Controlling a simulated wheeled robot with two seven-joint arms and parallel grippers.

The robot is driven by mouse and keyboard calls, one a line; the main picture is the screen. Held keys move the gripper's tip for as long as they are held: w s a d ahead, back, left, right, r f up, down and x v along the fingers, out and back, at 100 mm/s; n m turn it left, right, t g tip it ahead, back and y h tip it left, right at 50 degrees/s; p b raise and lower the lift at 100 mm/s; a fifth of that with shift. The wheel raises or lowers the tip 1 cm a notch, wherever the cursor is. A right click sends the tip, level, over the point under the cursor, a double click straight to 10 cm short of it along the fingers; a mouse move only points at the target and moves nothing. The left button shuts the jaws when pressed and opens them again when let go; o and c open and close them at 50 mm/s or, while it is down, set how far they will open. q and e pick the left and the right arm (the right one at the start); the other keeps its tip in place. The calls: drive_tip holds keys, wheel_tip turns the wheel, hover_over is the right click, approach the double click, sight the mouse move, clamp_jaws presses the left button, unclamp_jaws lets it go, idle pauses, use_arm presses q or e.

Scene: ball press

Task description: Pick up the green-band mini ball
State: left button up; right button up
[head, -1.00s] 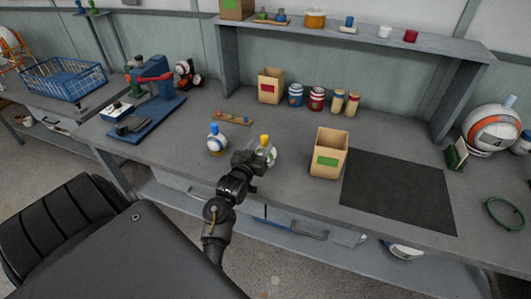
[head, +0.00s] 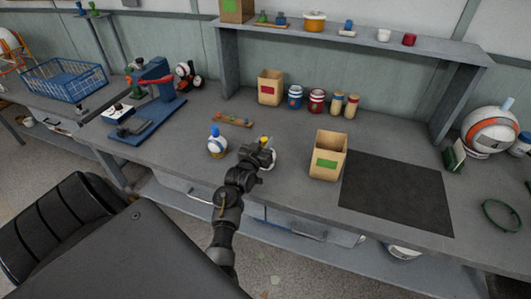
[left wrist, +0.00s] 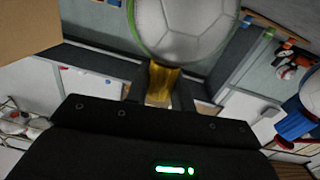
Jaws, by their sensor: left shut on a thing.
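The green-band mini ball (head: 272,160) is white with a yellow neck on top. In the head view it is largely hidden behind my left gripper (head: 264,148). In the left wrist view the white ball (left wrist: 188,25) with a green edge line fills the top middle, and its yellow neck (left wrist: 164,82) is between the fingers of my left gripper (left wrist: 160,95). The left gripper is shut on this neck. Whether the ball touches the bench cannot be told. My right gripper is not in view.
A blue-topped white mini ball (head: 216,146) stands just left. A green-labelled box (head: 327,168) is close on the right, before a dark mat (head: 395,190). A wooden strip with coloured pieces (head: 232,119) lies behind. A blue press (head: 150,105) stands further left.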

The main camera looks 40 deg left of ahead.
use_arm(q)
drive_tip(key=shift+r, duration=0.1)
clamp_jaws()
drive_tip(key=shift+r, duration=0.25)
wheel_tip(320, 180, up, 2)
drive_tip(key=shift+r+b, duration=0.15)
drive_tip(key=shift+b, duration=0.5)
drive_tip(key=s+r, duration=1)
drive_tip(key=s, duration=0.4)
drive_tip(key=shift+d+b, duration=0.2)
drive_tip(key=shift+b, duration=0.2)
